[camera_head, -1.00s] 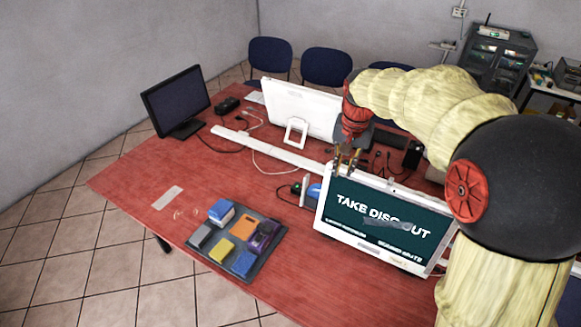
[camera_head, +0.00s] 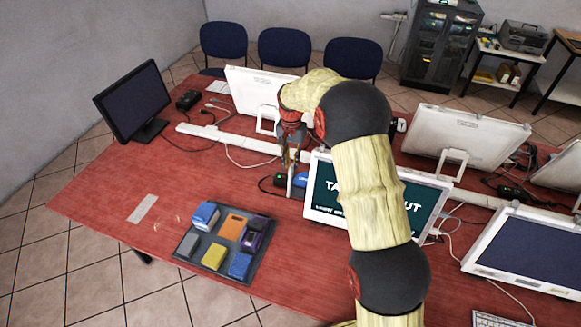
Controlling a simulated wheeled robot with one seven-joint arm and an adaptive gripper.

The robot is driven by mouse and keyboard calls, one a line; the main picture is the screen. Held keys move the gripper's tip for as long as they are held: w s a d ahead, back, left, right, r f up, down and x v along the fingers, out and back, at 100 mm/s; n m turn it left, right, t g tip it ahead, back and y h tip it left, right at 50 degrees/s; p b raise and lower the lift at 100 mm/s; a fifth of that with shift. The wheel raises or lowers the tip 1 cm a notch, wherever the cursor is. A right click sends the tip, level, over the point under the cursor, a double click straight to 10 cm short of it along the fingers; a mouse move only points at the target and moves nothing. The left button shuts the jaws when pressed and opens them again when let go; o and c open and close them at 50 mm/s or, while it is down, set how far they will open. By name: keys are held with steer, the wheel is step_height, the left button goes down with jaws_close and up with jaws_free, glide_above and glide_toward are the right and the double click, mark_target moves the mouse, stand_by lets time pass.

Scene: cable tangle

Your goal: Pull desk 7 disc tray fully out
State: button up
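The white all-in-one computer (camera_head: 333,218) stands on the red table, its green screen partly hidden by my arm; "TA" and "UT" show. In the earlier frame the screen reads "TAKE DISC OUT". A thin upright white piece (camera_head: 290,182) at its left side looks like the disc tray, partly out. My gripper (camera_head: 290,163) points down at the top of this piece. The fingers are small and dark, so I cannot tell whether they are open or touch it.
A blue object (camera_head: 301,180) and dark cable clutter lie beside the tray. A grey organiser tray (camera_head: 262,262) with coloured blocks sits at front left. A white cable duct (camera_head: 232,140) runs behind. Other white monitors (camera_head: 463,138) stand at right.

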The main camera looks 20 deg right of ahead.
steer(key=shift+f, duration=1.2)
steer(key=shift+c, duration=1)
jaws_close()
